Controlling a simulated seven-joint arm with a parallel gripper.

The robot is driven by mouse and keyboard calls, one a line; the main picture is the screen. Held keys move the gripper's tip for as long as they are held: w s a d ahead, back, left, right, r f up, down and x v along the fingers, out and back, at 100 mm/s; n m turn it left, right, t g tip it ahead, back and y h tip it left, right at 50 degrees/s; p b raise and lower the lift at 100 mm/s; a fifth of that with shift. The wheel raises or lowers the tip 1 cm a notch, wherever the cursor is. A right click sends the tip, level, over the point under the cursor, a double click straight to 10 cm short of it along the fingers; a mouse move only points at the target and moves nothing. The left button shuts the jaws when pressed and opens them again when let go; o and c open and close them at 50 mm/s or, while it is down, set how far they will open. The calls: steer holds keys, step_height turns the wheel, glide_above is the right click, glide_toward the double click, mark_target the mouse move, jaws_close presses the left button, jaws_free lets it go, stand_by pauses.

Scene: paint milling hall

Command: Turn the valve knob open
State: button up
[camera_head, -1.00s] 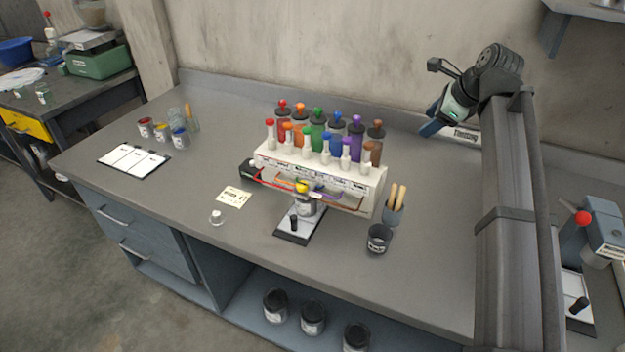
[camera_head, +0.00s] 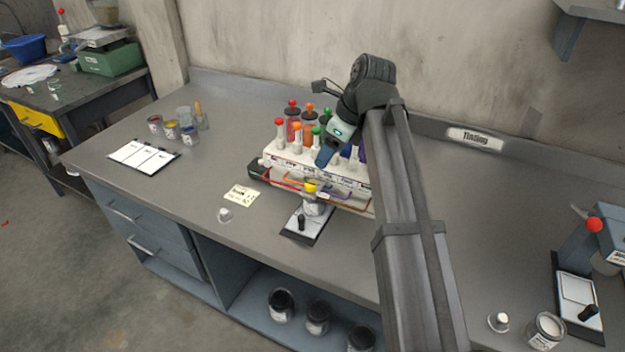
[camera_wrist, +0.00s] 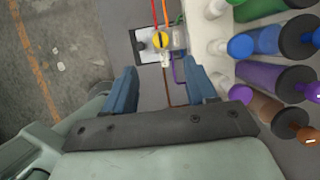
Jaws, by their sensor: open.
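The valve knob looks to be the small yellow knob (camera_head: 310,186) at the front of the paint dispenser (camera_head: 290,165), above a small metal can (camera_head: 313,207). In the wrist view the yellow knob (camera_wrist: 160,40) has a dark bar across it and sits where the coloured tubes meet, beyond my fingertips. My gripper (camera_head: 325,155) is over the dispenser, pointing down, apart from the knob. In the wrist view my gripper (camera_wrist: 160,85) is open, its two blue fingers spread with nothing held between them. My arm hides the dispenser's right part in the head view.
Coloured bottles (camera_head: 300,115) stand along the dispenser, close to the right finger in the wrist view. The can stands on a white-topped stand (camera_head: 306,224) with a black knob. A label card (camera_head: 240,196) lies left of it.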

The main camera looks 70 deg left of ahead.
mark_target(310, 183)
steer(key=x, duration=1.1)
steer(key=shift+f, duration=0.1)
steer(key=shift+c, duration=0.3)
steer(key=c, duration=1)
steer(key=shift+a+n+h, duration=0.2)
steer(key=shift+n+h, duration=0.2)
steer(key=shift+n, duration=0.7)
steer(key=shift+n+g+h, duration=0.3)
steer(key=shift+n+g, duration=0.2)
steer(key=shift+n, duration=0.7)
steer(key=o, duration=1.1)
steer(key=shift+c, duration=0.2)
steer(key=shift+w, duration=0.1)
